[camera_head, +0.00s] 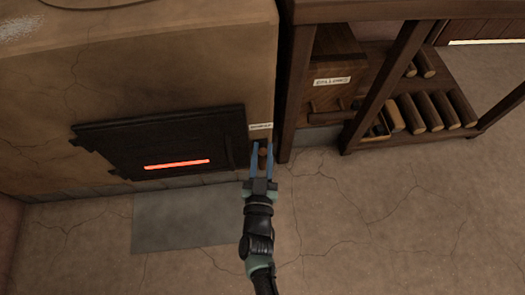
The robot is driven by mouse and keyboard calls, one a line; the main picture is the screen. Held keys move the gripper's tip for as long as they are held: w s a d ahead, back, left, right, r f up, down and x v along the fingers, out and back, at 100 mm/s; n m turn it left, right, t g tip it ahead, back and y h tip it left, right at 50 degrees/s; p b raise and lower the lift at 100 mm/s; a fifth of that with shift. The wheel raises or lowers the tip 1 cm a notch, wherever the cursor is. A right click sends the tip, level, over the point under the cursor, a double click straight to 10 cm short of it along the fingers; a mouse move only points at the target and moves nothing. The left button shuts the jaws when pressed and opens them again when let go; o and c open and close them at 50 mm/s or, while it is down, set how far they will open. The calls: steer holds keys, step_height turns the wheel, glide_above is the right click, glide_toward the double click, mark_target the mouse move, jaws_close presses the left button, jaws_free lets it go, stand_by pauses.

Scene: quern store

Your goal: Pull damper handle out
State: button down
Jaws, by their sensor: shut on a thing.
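The damper handle (263,152) is a small brown knob on the front of the clay oven (180,60), near its right edge. A small white label (261,127) sits just above it; its print is too small to read surely. My gripper (262,158) has its two blue fingers on either side of the knob, shut on it. The fingers hide parts of the handle and whatever lies behind it. I cannot tell how far the handle stands out from the oven wall.
A black oven door (165,130) with a glowing red slot (177,164) is left of my gripper. A grey plate (185,222) lies on the cracked floor. At right stands a dark wooden bench (297,90) with logs (428,112) and a labelled wooden box (330,95).

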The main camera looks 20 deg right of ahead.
steer(key=d+p+v, duration=0.1)
steer(key=p+v, duration=0.1)
steer(key=v, duration=0.6)
steer(key=shift+s+p, duration=0.4)
steer(key=shift+s, duration=0.2)
steer(key=shift+d, duration=0.1)
steer(key=c, duration=0.9)
jaws_free()
steer(key=p+v, duration=0.4)
steer(key=v, duration=0.9)
